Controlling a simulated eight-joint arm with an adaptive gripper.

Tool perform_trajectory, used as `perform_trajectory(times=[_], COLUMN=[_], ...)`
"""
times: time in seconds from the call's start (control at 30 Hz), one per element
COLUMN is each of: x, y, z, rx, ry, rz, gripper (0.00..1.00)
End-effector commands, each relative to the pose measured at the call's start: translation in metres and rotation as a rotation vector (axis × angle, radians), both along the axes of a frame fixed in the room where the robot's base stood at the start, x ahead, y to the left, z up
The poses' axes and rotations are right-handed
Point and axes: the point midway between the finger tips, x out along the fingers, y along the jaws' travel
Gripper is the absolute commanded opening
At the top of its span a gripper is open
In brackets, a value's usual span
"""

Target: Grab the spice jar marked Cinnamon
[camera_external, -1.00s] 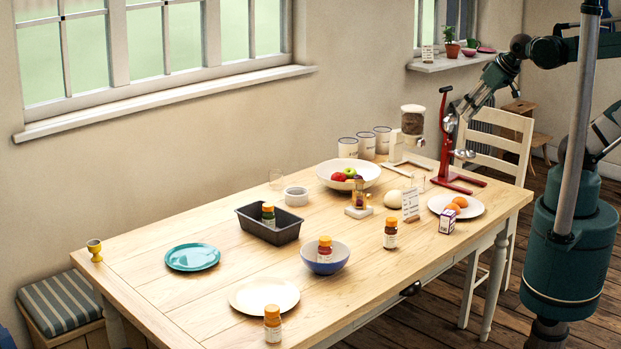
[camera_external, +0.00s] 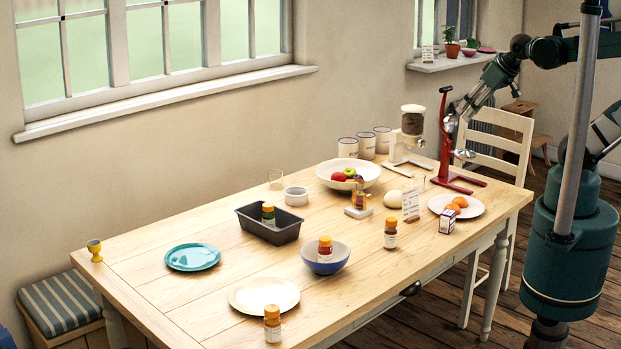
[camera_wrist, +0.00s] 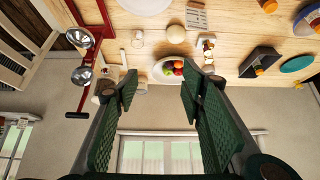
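Several spice jars with orange caps are on the table, and their labels are too small to read, so I cannot tell which is Cinnamon. One jar (camera_external: 268,215) is in the dark loaf tin (camera_external: 284,234). One jar (camera_external: 325,250) is in the blue bowl (camera_external: 341,262). One jar (camera_external: 390,234) stands on bare wood right of the bowl. One jar (camera_external: 272,324) stands at the front edge beside the cream plate (camera_external: 245,292). My gripper (camera_wrist: 158,87) is open and empty in the wrist view, above the table's far right end, away from the jars.
A red press (camera_external: 443,140) stands close to my gripper. A teal plate (camera_external: 192,257) lies left.

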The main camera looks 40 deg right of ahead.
Motion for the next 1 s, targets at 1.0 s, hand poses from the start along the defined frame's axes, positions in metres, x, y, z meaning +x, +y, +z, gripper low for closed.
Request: perform_trajectory(times=[1.0], x=[0.0042], y=[0.0056], z=[-0.003], rx=[0.025], ry=[0.012], rz=[-0.021], gripper=[0.43])
